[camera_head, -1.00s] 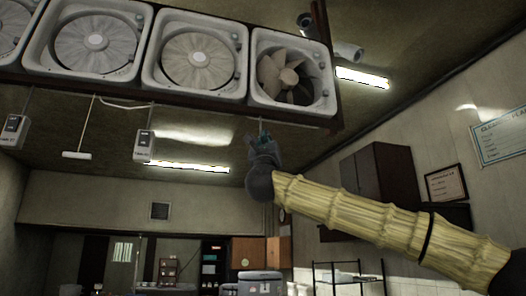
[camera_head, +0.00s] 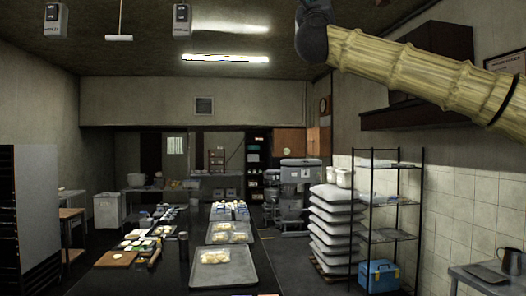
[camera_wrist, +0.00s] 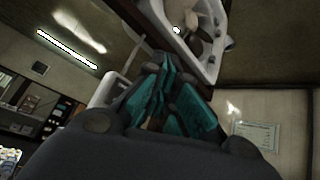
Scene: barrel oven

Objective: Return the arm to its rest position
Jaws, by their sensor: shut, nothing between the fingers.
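My arm, wrapped in a tan, ribbed sleeve, reaches in from the right at the top of the head view. Its dark wrist end is raised near the ceiling and meets the top edge, so the fingers are mostly cut off there. In the wrist view my gripper (camera_wrist: 172,100) shows teal finger pads close together. It is shut and empty, pointing up toward a ceiling fan in a white housing (camera_wrist: 212,65). Nothing is seen touching it.
A long dark table (camera_head: 107,283) with metal trays (camera_head: 235,279) stands ahead. A wire rack (camera_head: 390,236), stacked white sacks (camera_head: 331,232) and a blue toolbox (camera_head: 379,276) stand at right. A dark wall cabinet (camera_head: 431,65) is behind my arm. A tall rack (camera_head: 38,215) stands at left.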

